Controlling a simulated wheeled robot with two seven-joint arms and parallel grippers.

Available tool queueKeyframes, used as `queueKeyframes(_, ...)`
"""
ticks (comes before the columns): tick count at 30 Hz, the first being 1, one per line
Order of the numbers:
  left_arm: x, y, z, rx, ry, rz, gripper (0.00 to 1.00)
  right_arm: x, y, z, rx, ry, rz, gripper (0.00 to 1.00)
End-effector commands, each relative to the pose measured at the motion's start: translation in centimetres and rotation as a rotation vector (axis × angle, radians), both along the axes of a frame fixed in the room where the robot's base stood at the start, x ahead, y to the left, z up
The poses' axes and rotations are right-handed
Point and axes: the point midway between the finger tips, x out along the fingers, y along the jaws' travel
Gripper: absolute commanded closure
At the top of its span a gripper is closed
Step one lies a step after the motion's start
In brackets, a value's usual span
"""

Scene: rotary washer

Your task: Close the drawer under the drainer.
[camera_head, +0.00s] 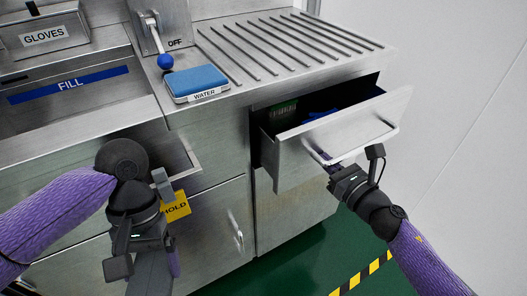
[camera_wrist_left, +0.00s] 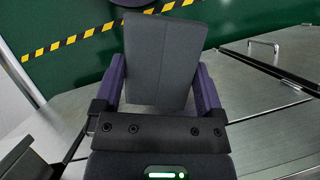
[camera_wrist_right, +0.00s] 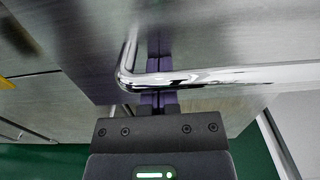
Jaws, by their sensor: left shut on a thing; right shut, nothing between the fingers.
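The metal drawer (camera_head: 340,135) under the ribbed drainer (camera_head: 290,45) stands open, with a green item and a blue item partly visible inside. My right gripper (camera_head: 325,160) is at the drawer's bar handle (camera_head: 368,148). In the right wrist view its closed purple fingers (camera_wrist_right: 158,65) pass behind the shiny handle bar (camera_wrist_right: 220,77), their tips close to the drawer front; touching cannot be told. My left gripper (camera_wrist_left: 160,85) is shut on a dark grey block (camera_wrist_left: 160,50), held low in front of the cabinet at left; the block also shows in the head view (camera_head: 152,275).
A blue sponge-like pad (camera_head: 196,80) labelled WATER and a blue-knobbed lever (camera_head: 165,61) are on the counter. Green floor with a striped line (camera_head: 365,272) is free at right.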

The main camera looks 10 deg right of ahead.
Motion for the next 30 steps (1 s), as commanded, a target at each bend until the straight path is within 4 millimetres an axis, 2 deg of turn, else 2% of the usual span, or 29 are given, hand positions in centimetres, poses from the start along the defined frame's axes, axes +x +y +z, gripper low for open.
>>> queueKeyframes(9, 0.0, 0.0, -2.7, 0.000, 0.020, 0.000, 0.57, 5.2, 2.2, -0.4, 0.001, 0.001, 0.001, 1.00)
queueKeyframes(15, 0.0, 0.0, -3.7, 0.000, 0.027, 0.000, 0.57, 7.3, 3.0, -0.2, 0.001, 0.001, 0.000, 1.00)
queueKeyframes(21, 0.0, 0.0, -4.0, 0.000, 0.030, 0.000, 0.57, 8.2, 3.4, -0.1, 0.001, 0.000, 0.000, 1.00)
queueKeyframes(30, 0.0, 0.0, -3.9, 0.000, 0.030, 0.000, 0.57, 8.4, 3.4, 0.3, 0.003, -0.005, -0.003, 1.00)
